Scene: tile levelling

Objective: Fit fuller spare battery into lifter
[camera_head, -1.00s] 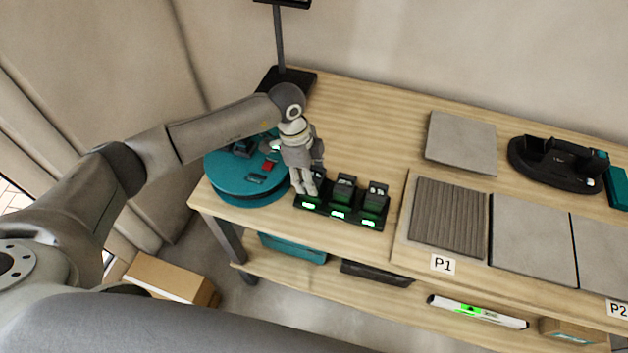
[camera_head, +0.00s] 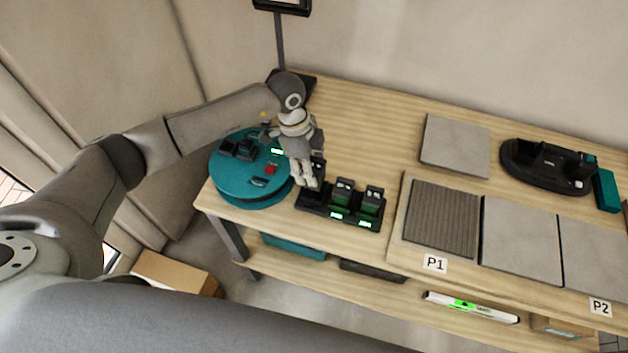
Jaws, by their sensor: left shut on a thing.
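A teal round device (camera_head: 240,190), which may be the lifter, sits at the table's left end. It has a lit green display, a red button and dark raised parts. Right of it is a black battery rack (camera_head: 312,200). Two dark batteries with green displays stand in its middle slot (camera_head: 342,196) and right slot (camera_head: 371,202). My left gripper (camera_head: 308,184) points down over the rack's left end, shut on a dark battery (camera_head: 319,168) mostly hidden behind its fingers. I cannot tell whether this battery is clear of the slot. My right gripper is not in view.
A black oval device (camera_head: 545,172) and a teal block (camera_head: 606,190) are at the back right. A loose grey tile (camera_head: 455,146) lies behind a ribbed bed (camera_head: 440,222) and laid tiles (camera_head: 520,240). Table behind the rack is clear.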

